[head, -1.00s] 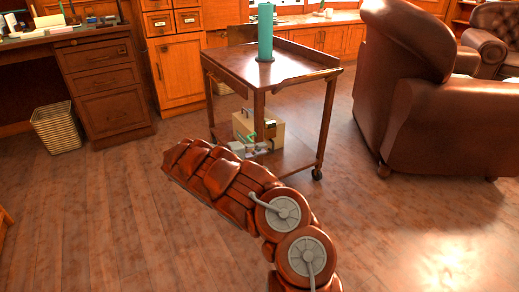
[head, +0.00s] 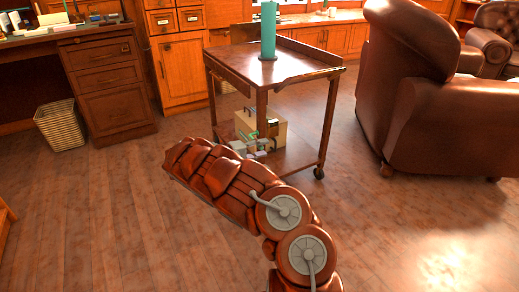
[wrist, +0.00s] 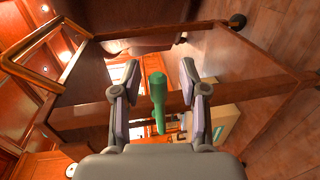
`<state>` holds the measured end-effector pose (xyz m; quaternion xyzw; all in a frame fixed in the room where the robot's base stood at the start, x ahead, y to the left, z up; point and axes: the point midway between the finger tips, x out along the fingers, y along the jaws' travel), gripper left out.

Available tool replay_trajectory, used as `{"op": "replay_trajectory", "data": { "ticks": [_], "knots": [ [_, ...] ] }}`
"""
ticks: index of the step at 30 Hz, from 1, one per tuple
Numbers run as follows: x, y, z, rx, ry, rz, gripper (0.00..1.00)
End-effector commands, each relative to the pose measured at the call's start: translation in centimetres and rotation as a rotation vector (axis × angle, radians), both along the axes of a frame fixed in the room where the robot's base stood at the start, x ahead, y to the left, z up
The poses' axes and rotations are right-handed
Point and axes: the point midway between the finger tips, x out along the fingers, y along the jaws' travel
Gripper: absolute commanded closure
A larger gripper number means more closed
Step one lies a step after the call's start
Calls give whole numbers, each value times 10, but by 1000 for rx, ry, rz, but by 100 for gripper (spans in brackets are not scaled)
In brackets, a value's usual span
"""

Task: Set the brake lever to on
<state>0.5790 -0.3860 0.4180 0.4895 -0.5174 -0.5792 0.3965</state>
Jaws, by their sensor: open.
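The brake lever is a green handle (wrist: 158,95) in the middle of the wrist view, with a thicker rounded end at the top and a thin stem below. My gripper (wrist: 159,78) is open, with one finger on each side of the handle and a visible gap to both. The head view shows a small part of the green lever (head: 248,135) beside a tan box (head: 269,126) on the trolley's lower shelf. My gripper (head: 250,147) is in front of that box there. My arm and gripper hide part of the lever's base, and its exact setting cannot be told.
The wooden trolley (head: 235,70) has a raised top, legs and a lower shelf around the box. A teal cylinder (head: 268,30) stands on top. A leather armchair (head: 425,110) is at right, a wicker basket (head: 60,127) at left. The front floor is clear.

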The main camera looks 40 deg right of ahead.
Motion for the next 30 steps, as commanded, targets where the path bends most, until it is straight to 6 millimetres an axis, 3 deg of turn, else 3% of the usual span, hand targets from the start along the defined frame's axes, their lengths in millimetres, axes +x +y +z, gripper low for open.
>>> {"op": "replay_trajectory", "data": {
  "ticks": [8,21,30],
  "knots": [
    [3,11,2,0,-1,3,57],
    [20,88,14,0,-1,4,57],
    [25,115,18,1,-1,2,57]
  ]
}}
